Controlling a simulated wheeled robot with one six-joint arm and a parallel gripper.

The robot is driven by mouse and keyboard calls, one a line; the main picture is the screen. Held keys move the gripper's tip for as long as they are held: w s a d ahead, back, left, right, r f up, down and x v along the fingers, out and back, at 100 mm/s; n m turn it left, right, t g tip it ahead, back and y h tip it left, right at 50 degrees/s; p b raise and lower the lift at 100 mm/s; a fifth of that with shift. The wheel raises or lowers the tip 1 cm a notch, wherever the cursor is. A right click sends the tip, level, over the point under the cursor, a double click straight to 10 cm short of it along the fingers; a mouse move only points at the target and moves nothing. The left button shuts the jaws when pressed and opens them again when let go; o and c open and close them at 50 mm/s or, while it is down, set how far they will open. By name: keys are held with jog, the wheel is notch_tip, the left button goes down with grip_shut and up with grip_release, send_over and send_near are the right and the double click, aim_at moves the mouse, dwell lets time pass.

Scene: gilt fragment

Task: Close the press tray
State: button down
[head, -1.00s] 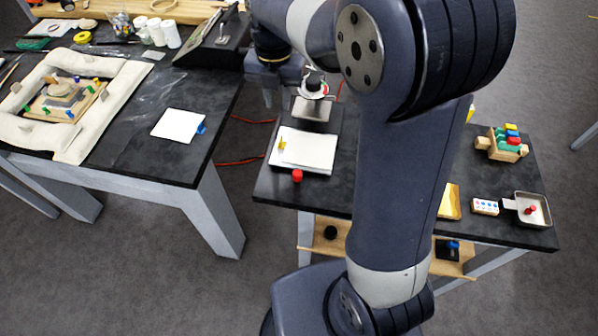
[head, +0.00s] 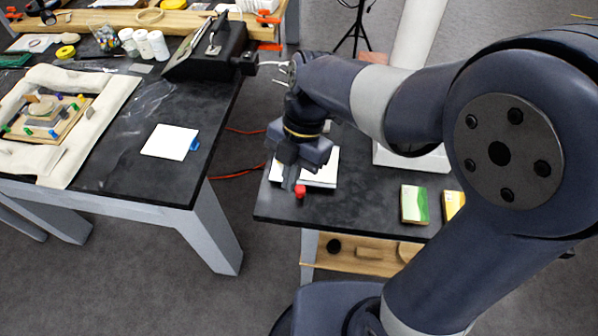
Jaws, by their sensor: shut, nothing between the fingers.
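A flat white slab (head: 322,171) lies on the dark right-hand table (head: 375,205), with a red knob (head: 300,192) at its front edge. It looks like the press tray, but I cannot be sure. My gripper (head: 291,184) points down over the slab's left front part, its fingers just left of the red knob. The fingers are shut and empty. Whether they touch the slab or knob I cannot tell. My gripper and wrist hide the slab's left and back parts, and whatever stands behind it.
A green-and-white packet (head: 414,204) and a yellow packet (head: 453,204) lie to the right. The left table (head: 120,180) holds a white card (head: 169,142), a padded frame (head: 100,125) and a black case (head: 212,65). A gap with red cable separates the tables. My arm covers the right side.

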jog(key=x, duration=0.7)
jog(key=shift+s+f, duration=0.15)
jog(key=shift+f, duration=0.1)
jog(key=w, duration=0.1)
jog(key=w+d+p, duration=0.1)
jog(key=shift+w+d, duration=0.3)
jog(key=shift+w, duration=0.1)
jog(key=shift+w+d, duration=0.2)
jog(key=shift+w, duration=0.15)
jog(key=w, duration=0.3)
jog(key=w+b, duration=0.1)
jog(key=w, duration=0.6)
jog(key=shift+w+d+f+b, duration=0.1)
jog(key=shift+w+d+b, duration=0.2)
jog(key=shift+w+d, duration=0.1)
jog(key=shift+a, duration=0.1)
